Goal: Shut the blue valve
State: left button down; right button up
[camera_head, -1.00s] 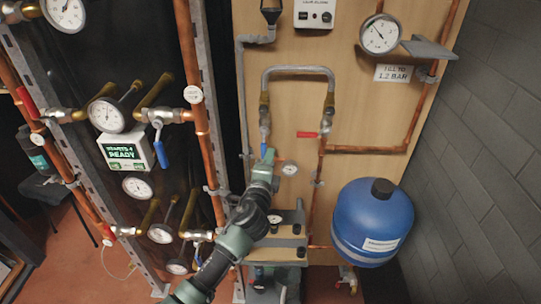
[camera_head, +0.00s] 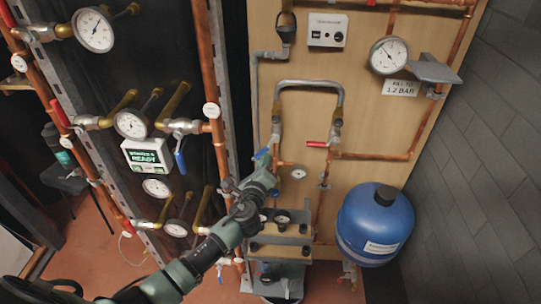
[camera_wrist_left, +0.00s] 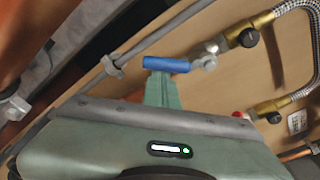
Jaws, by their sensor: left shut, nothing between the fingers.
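The blue valve handle (camera_head: 262,153) sits on the wooden board, at the lower left end of the looped hose. In the head view it slants down to the left from its valve body. In the left wrist view the blue handle (camera_wrist_left: 166,64) sticks out left from the metal valve body (camera_wrist_left: 205,55). My left gripper (camera_head: 266,167) is shut and empty, its tip right at the handle. In the left wrist view its green fingers (camera_wrist_left: 160,90) overlap the handle's lower edge; I cannot tell whether they touch. My right gripper is not in view.
A red-handled valve (camera_head: 316,144) is at the hose's right end. A blue tank (camera_head: 375,225) stands lower right.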

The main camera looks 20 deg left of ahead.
aim_at(256, 155)
pick_arm(q)
jog(key=shift+s+a+r+p, duration=0.2)
jog(key=shift+a+r+p, duration=0.65)
jog(key=shift+a+r, duration=0.2)
jog(key=shift+a, duration=0.1)
